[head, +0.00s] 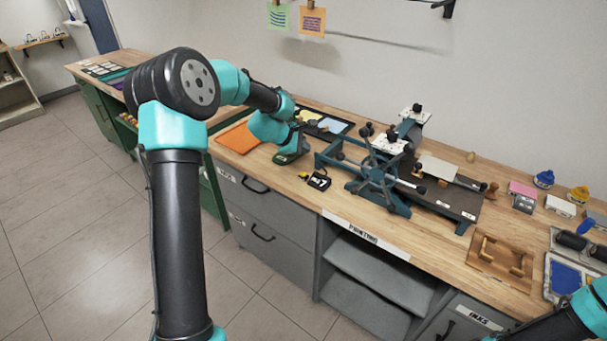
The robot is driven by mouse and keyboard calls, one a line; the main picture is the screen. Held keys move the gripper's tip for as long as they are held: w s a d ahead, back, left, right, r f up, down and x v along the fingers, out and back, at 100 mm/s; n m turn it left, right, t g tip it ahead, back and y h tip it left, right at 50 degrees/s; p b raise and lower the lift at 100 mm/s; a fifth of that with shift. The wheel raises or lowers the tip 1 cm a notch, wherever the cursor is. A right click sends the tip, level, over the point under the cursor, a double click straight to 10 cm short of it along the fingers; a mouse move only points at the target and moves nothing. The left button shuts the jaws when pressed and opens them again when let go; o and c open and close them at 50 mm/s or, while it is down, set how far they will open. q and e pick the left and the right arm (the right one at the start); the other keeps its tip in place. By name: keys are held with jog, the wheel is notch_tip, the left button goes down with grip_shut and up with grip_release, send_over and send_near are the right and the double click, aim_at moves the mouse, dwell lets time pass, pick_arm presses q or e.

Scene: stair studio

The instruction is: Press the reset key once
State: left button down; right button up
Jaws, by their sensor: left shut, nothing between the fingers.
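A small black device with a pale face (319,180) sits on the wooden bench near its front edge; it may carry the reset key, but it is too small to tell. A small yellow piece (303,175) lies at its left side. My left gripper (291,157) is shut and empty, low over the bench, just behind and left of the black device. It appears apart from the device. Only part of my right arm shows at the bottom right corner; its gripper is out of view.
A blue-green press with a spoked wheel (378,170) stands right of the device. An orange sheet (238,137) lies to the left, and a dark tray (325,124) behind. A wooden frame (500,260) and ink items lie at right. Grey drawers (262,215) are below.

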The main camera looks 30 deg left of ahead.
aim_at(304, 174)
pick_arm(q)
jog(key=shift+f, duration=3.75)
jog(key=shift+f, duration=0.2)
jog(key=shift+f, duration=0.25)
jog(key=shift+f, duration=0.45)
jog(key=shift+r, duration=0.9)
jog(key=shift+r, duration=2.5)
